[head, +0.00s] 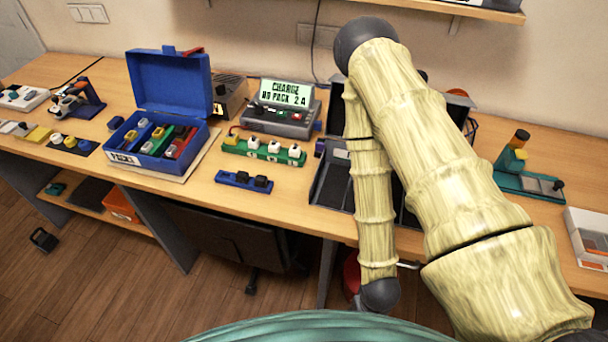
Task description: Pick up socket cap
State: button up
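I cannot tell for sure which thing is the socket cap. A green strip (236,149) in the middle of the table carries several small blocks, white ones (274,147) and a yellow one at its left end. A blue strip (232,184) in front of it carries dark caps (261,181). My gripper is not in view; my patterned arm crosses the right half of the head view and hides part of the table and a dark tray.
An open blue toolbox (140,161) with coloured parts stands left of the strips. A charger (284,121) reading "NO PACK" stands behind them. The dark compartment tray (331,184) is partly hidden. A green stand (513,182) is at right. Bare table lies around the blue strip.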

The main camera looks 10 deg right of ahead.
aim_at(262, 181)
jog(key=z, duration=1)
jog(key=k, duration=0.65)
jog(key=u, duration=1.15)
